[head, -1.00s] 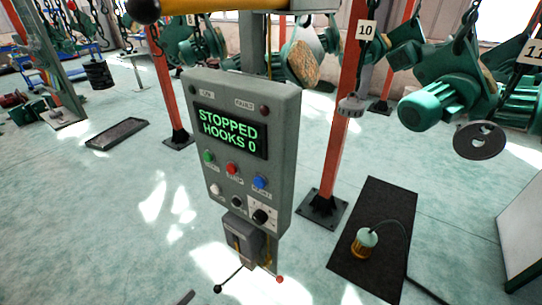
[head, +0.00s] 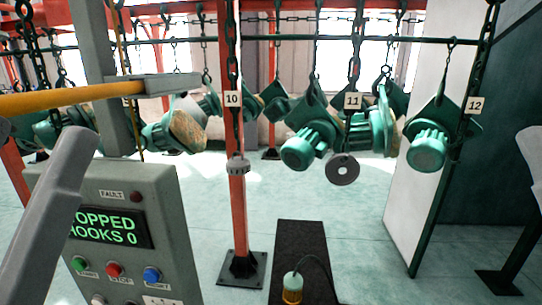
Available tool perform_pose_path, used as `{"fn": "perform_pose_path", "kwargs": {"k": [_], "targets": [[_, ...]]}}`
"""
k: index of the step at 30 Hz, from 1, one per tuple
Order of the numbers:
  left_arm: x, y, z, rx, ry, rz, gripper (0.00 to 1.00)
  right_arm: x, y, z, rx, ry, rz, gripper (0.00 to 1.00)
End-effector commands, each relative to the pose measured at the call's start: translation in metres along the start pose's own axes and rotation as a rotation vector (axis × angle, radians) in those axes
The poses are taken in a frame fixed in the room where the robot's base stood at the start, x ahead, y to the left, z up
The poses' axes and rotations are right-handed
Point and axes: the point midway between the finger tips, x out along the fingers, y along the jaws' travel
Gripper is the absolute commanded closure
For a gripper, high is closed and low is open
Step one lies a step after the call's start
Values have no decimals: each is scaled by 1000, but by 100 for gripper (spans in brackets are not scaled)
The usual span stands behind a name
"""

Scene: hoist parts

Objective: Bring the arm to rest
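A grey arm link (head: 45,215), which looks like part of my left arm, crosses the lower left in front of the control box (head: 165,220). Its gripper end is not in the picture. My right gripper is not in view. The control box's screen (head: 110,228) is partly hidden by the link; the visible letters read "OPPED" and "HOOKS 0". Below it are a green button (head: 79,264), a red button (head: 115,269) and a blue button (head: 152,275).
Green hoist parts (head: 312,143) hang on chains from an overhead rail, with tags 10, 11 and 12. An orange post (head: 236,205) stands right of the box. A green-topped lamp-like item (head: 292,287) stands on a dark mat (head: 301,240). Floor beyond is clear.

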Motion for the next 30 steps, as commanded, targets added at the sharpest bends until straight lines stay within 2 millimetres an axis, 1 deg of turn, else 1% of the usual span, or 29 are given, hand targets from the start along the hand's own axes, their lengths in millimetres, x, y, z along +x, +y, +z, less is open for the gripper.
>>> {"fn": "perform_pose_path", "kwargs": {"k": [1, 2, 3, 4, 8, 11, 14, 15, 18, 21, 25, 30], "targets": [[0, -16, 6, 14, -18, -67, 21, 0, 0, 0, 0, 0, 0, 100], [-1, -25, 8, 13, -24, -109, 21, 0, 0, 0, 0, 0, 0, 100], [11, -29, -3, -26, -20, -117, 21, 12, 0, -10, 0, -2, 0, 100], [22, -29, -14, -24, -21, -113, 21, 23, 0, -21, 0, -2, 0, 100], [54, -33, -41, -22, -22, -112, 21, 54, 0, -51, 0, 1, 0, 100], [82, -37, -66, -21, -23, -111, 21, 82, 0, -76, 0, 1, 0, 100], [116, -42, -96, -20, -23, -111, 21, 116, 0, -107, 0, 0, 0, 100], [131, -44, -109, -20, -23, -111, 21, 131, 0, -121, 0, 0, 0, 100], [163, -48, -137, -20, -23, -111, 21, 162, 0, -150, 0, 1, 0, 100], [183, -50, -155, -20, -24, -111, 21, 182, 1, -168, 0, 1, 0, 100], [193, -52, -163, -20, -24, -111, 21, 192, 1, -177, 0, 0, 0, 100], [190, -51, -161, -19, -24, -111, 21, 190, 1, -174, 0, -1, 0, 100]]}}
